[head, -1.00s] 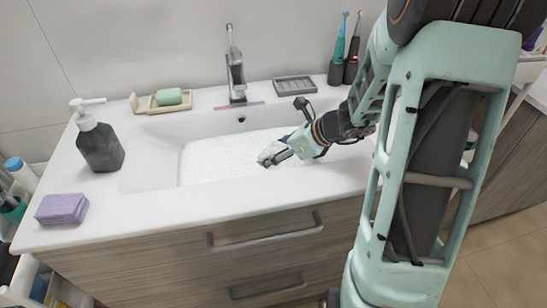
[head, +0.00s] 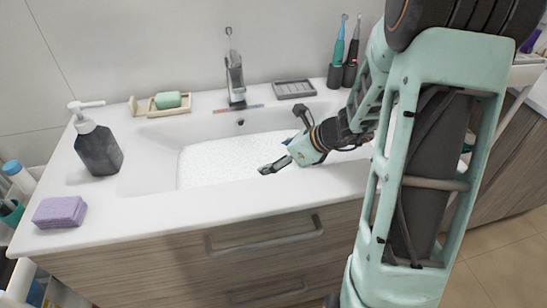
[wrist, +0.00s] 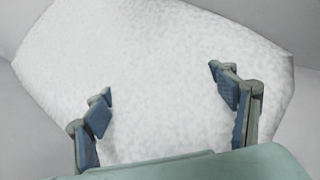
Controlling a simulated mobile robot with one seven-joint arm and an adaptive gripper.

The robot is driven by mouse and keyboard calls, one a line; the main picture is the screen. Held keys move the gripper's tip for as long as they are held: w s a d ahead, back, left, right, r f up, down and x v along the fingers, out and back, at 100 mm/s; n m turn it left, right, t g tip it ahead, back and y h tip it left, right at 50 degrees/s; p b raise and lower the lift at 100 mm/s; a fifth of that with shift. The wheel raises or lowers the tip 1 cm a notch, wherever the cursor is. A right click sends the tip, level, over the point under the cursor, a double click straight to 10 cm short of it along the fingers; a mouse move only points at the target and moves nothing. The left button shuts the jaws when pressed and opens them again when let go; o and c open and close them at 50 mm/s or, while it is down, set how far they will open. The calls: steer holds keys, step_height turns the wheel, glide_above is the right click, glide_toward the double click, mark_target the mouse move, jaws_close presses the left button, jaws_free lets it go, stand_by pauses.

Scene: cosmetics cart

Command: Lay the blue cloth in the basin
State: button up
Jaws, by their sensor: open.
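My gripper (head: 274,166) is open and empty above the front right part of the white basin (head: 150,150). In the wrist view my gripper (wrist: 160,86) has its two blue-padded fingers wide apart, with nothing between them. Below them is a white, speckled sheet or layer of foam (head: 215,160) covering the basin floor; I cannot tell which. It fills most of the wrist view (wrist: 150,50). No blue cloth can be made out in either view. My arm hides the right part of the counter.
A grey faucet (head: 236,80) stands behind the basin. A green soap on a dish (head: 168,100), a dark pump bottle (head: 98,150) and a purple sponge (head: 60,212) are on the left. A grey soap tray (head: 294,89) and toothbrushes (head: 338,55) stand at the back right.

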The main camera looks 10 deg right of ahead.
steer(key=p+v, duration=0.3)
steer(key=v, duration=0.9)
steer(key=shift+r, duration=0.15)
